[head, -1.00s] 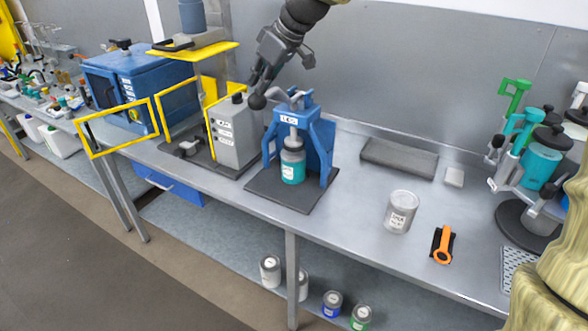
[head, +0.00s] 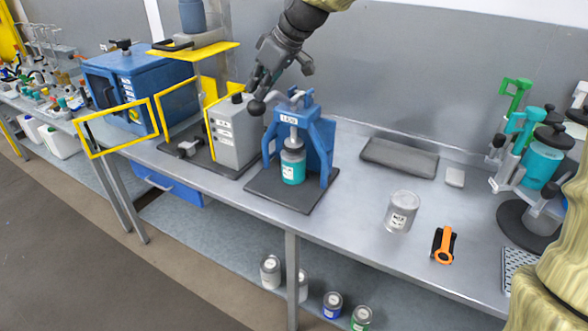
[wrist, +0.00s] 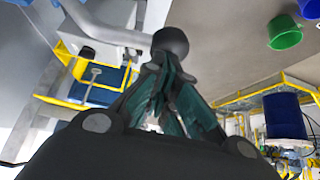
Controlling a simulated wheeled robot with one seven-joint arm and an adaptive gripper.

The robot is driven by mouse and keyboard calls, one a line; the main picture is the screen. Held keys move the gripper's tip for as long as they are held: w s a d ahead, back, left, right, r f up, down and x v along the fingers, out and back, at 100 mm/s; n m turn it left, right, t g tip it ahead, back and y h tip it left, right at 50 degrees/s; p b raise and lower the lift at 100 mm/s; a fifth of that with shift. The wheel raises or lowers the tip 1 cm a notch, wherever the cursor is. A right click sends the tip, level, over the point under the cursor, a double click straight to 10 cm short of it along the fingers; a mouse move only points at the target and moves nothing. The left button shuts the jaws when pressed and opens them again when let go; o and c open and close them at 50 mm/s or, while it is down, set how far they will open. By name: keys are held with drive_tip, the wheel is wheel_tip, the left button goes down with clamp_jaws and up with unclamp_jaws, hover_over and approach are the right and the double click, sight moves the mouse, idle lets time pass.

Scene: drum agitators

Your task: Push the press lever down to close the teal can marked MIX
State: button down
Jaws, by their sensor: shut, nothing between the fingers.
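The blue press (head: 318,140) stands on a dark base plate on the bench. A teal can (head: 293,170) with a white label stands upright under its ram; the label is too small to read. The grey press lever (head: 282,100) reaches left from the press top to a black ball knob (head: 257,107). My gripper (head: 258,90) is shut and empty, its fingertips right above the knob. In the wrist view, the knob (wrist: 170,42) is at the tips of my closed fingers (wrist: 165,85), seemingly touching. The contact itself is partly hidden.
A grey box unit (head: 236,135) and yellow frames stand left of the press. The bench between press and grey can is clear.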

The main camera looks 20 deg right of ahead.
sight(258, 103)
drive_tip(key=shift+a+f, duration=0.1)
drive_tip(key=shift+f, duration=0.5)
drive_tip(key=shift+s+f+b, duration=0.1)
drive_tip(key=shift+f+b, duration=0.05)
drive_tip(key=shift+b, duration=0.15)
drive_tip(key=shift+a+f+b, duration=0.1)
drive_tip(key=shift+f+b, duration=0.25)
drive_tip(key=shift+f, duration=0.45)
drive_tip(key=shift+s+f, duration=0.1)
drive_tip(key=shift+f, duration=0.3)
drive_tip(key=shift+f+b, duration=0.5)
drive_tip(key=shift+f, duration=0.35)
